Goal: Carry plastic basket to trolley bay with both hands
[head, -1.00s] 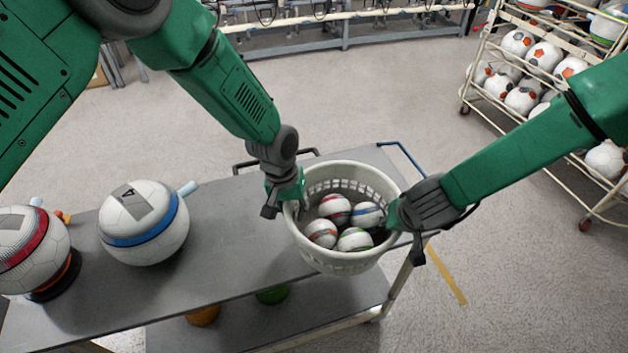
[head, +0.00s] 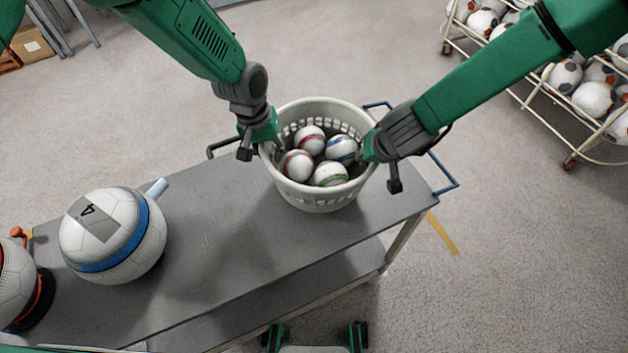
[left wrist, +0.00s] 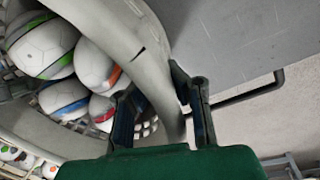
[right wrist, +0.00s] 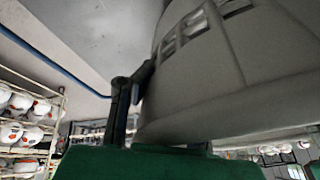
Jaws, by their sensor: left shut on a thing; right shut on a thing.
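The pale plastic basket (head: 315,197) is upright and holds several small balls with coloured stripes. It is at the right end of the grey trolley top (head: 230,240); I cannot tell whether its base touches the surface. My left gripper (head: 268,150) is shut on the left side of the basket's rim. In the left wrist view, the rim passes between its fingers (left wrist: 162,100). My right gripper (head: 370,155) is shut on the right side. In the right wrist view, one finger shows beside the basket wall (right wrist: 240,70); the other is hidden.
A large ball with a blue band (head: 112,235) sits on the trolley's left part, with another ball (head: 15,283) at the left edge. A blue handle (head: 445,172) juts from the right end. A ball rack (head: 530,100) stands at the upper right. Floor between is clear.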

